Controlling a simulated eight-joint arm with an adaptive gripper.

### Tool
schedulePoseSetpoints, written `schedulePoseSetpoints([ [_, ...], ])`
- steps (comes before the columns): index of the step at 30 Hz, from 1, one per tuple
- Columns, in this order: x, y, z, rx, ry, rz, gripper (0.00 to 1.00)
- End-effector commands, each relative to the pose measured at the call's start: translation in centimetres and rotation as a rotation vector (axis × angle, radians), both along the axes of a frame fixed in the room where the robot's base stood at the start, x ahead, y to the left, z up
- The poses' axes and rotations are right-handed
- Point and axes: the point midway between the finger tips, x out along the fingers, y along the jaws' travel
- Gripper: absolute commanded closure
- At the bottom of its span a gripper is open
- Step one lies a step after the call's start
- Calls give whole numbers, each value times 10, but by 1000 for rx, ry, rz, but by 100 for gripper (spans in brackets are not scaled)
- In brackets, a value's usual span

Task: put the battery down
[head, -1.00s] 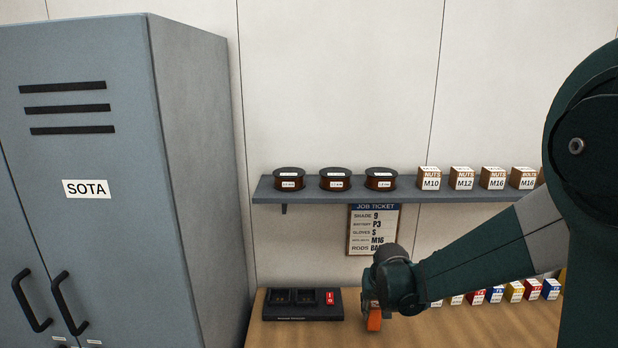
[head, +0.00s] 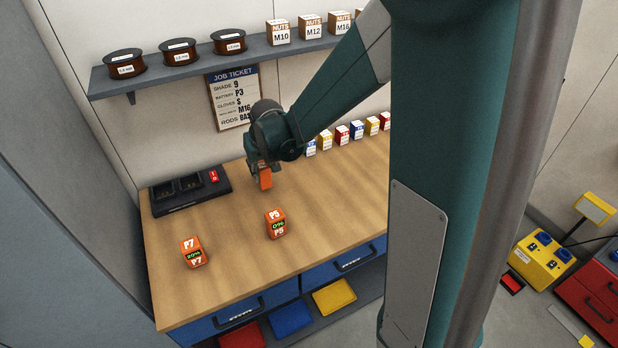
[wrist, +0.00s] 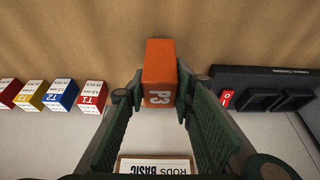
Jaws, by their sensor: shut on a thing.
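My gripper (head: 262,170) is shut on an orange battery (head: 265,179), above the wooden workbench (head: 225,268) near its back edge. In the wrist view the battery (wrist: 159,75) shows the label P3 and sits between both fingers (wrist: 158,92). I cannot tell whether its lower end touches the bench. Two other orange batteries stand on the bench: P5 (head: 276,223), reading 0%, and P7 (head: 193,252), reading 20%. The job ticket (head: 233,97) on the wall lists battery P3.
A black charger (head: 190,192) with two dark bays and a red switch (head: 214,176) lies at the bench's back left. Small coloured boxes (head: 342,135) line the back right. A shelf (head: 195,70) with spools and nut boxes hangs above. Bench between charger and P5 is bare.

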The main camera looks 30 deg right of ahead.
Motion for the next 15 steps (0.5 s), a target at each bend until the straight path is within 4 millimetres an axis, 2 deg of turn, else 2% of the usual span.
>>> schedulePoseSetpoints([
  [15,-86,-34,48,-1,0,-3,93],
])
